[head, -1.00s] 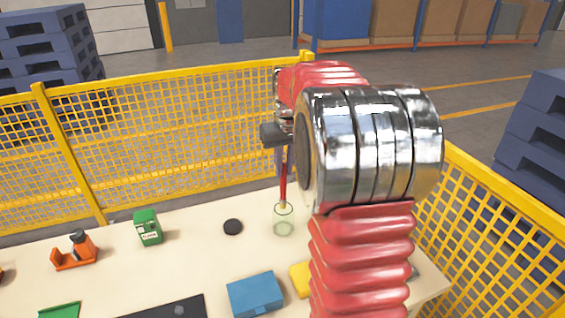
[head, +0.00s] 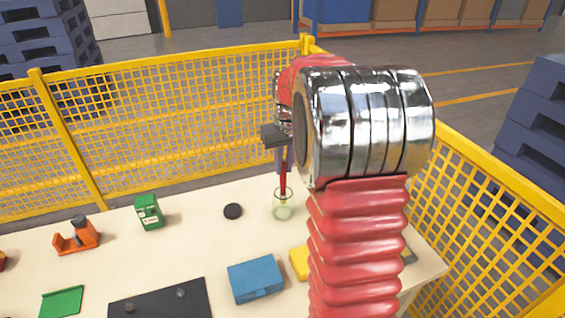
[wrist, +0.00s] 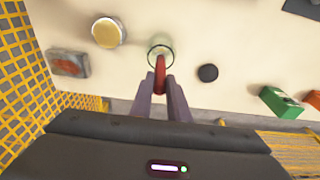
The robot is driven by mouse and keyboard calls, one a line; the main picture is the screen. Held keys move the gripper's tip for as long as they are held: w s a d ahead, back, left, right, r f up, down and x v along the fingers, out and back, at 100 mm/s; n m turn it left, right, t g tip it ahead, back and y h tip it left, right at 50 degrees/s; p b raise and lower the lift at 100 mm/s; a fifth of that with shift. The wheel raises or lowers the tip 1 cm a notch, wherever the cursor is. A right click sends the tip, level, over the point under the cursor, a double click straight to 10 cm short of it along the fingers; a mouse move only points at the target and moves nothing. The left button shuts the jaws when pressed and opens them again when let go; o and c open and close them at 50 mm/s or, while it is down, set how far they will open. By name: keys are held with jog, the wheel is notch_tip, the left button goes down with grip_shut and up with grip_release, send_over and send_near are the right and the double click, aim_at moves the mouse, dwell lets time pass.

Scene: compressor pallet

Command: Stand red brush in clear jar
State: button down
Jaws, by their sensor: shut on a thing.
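The red brush (head: 283,181) hangs upright from my gripper (head: 284,164), which is shut on it. Its lower end is within the mouth of the clear jar (head: 284,213), which stands on the pale table. In the wrist view the red brush (wrist: 160,72) runs from between the two fingers of my gripper (wrist: 161,95) to the round rim of the clear jar (wrist: 159,46). Whether the brush tip touches the jar floor cannot be told.
A black disc (head: 233,211) lies left of the jar, with a green box (head: 148,212) farther left. A blue box (head: 256,279) and a yellow item (head: 299,263) are nearer. Yellow mesh fencing (head: 180,135) borders the table's far side. The wrist view shows a round gold-topped item (wrist: 108,32).

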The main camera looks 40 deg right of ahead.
jog(key=c, duration=1.6)
grip_release()
jog(key=shift+r, duration=0.15)
jog(key=r, duration=0.4)
jog(key=s+r, duration=0.1)
jog(key=r, duration=0.4)
jog(key=s+r, duration=0.1)
jog(key=r, duration=0.3)
jog(key=shift+a+r, duration=0.15)
jog(key=shift+a, duration=0.1)
